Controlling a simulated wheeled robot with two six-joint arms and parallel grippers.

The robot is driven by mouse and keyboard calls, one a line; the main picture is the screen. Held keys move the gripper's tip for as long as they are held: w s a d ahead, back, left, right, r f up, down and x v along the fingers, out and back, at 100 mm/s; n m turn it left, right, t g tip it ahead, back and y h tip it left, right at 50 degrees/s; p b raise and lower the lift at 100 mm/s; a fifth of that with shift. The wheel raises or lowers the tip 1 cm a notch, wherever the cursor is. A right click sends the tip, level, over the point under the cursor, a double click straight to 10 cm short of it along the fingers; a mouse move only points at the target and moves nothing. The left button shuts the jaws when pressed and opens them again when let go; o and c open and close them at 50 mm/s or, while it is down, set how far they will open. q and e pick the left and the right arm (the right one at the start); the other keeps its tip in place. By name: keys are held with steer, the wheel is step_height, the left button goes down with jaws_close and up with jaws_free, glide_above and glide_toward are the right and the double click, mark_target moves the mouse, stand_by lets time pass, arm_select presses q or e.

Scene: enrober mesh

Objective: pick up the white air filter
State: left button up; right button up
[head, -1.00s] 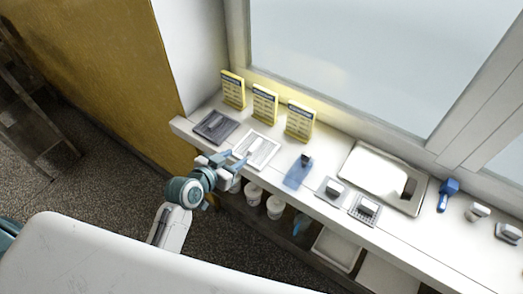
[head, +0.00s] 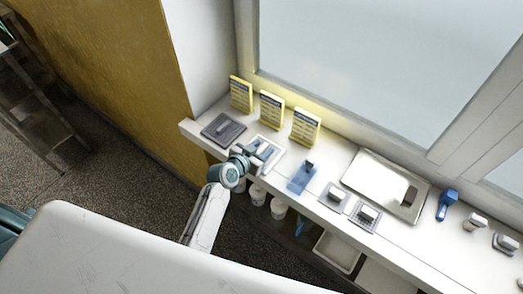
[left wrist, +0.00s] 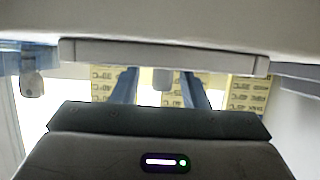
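A flat white framed piece with a pale bar on it, seemingly the white air filter (head: 279,151), lies on the white ledge below the yellow cards. My left gripper (head: 262,150) is above it and hides much of its middle. In the left wrist view the two blue fingers (left wrist: 161,88) stand apart, with a small pale grey upright block (left wrist: 163,79) showing between them, likely the filter's bar. I cannot tell whether the fingers touch it. My right gripper is not in view.
A dark grey plate (head: 213,137) lies left of the filter and a blue plate (head: 299,184) right of it. Yellow cards (head: 271,111) stand behind, against the window. A metal tray (head: 371,174) lies further right. White tubs (head: 278,207) stand on a lower shelf.

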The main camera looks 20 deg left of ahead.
arm_select(q)
steer(key=shift+w+f, duration=0.1)
jaws_close()
stand_by(0.3)
